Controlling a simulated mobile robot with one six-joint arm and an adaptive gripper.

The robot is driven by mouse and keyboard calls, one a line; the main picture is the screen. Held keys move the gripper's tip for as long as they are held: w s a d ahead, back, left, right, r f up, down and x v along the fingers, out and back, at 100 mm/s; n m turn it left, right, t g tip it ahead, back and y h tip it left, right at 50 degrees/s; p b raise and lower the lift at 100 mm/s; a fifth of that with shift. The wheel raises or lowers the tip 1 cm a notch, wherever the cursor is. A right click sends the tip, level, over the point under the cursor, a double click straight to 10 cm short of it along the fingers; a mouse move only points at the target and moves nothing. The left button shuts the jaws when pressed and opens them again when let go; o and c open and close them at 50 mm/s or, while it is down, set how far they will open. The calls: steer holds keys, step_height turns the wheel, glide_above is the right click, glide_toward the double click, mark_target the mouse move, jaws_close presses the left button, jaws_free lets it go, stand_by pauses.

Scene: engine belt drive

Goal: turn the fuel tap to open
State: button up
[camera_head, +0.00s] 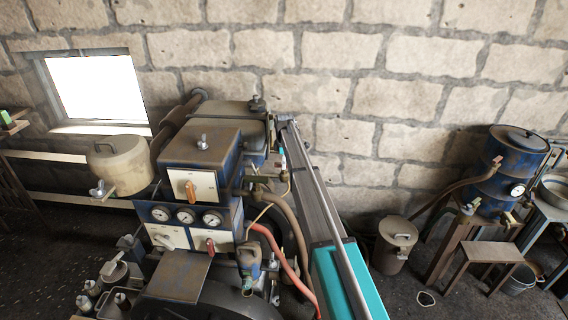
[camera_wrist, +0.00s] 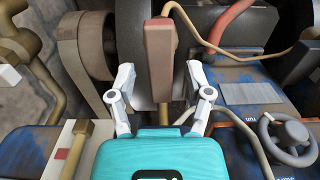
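My gripper (camera_wrist: 160,78) is open in the wrist view, its two pale fingers well apart. A red-brown block-shaped handle (camera_wrist: 160,48) on a thin brass stem shows between the fingers, with clear gaps on both sides. I cannot tell its depth relative to the fingertips. A brass bar (camera_wrist: 74,149) on a white plate with a red mark shows at lower left. In the head view, a tap-like fitting (camera_head: 98,190) sits on the side of the beige tank (camera_head: 122,163). I cannot tell for sure which part is the fuel tap. My gripper (camera_head: 282,158) is small behind the engine there.
The blue engine housing (camera_head: 203,146), gauges (camera_head: 186,215) and a red hose (camera_head: 276,258) crowd the space. A grey handwheel (camera_wrist: 288,139) lies right of my gripper. A blue drum (camera_head: 509,170) and a lidded can (camera_head: 394,245) stand at right. The stone wall is behind.

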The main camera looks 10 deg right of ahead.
steer(key=shift+m, duration=0.5)
steer(key=m, duration=0.3)
steer(key=shift+m, duration=0.3)
steer(key=m, duration=0.8)
steer(key=shift+m, duration=0.4)
steer(key=m, duration=0.5)
step_height(320, 180, up, 14)
steer(key=p, duration=1.4)
steer(key=s+f+n+b, duration=0.2)
steer(key=s+f+b, duration=2.6)
steer(key=f+b, duration=0.1)
steer(key=shift+f, duration=0.2)
stand_by(0.7)
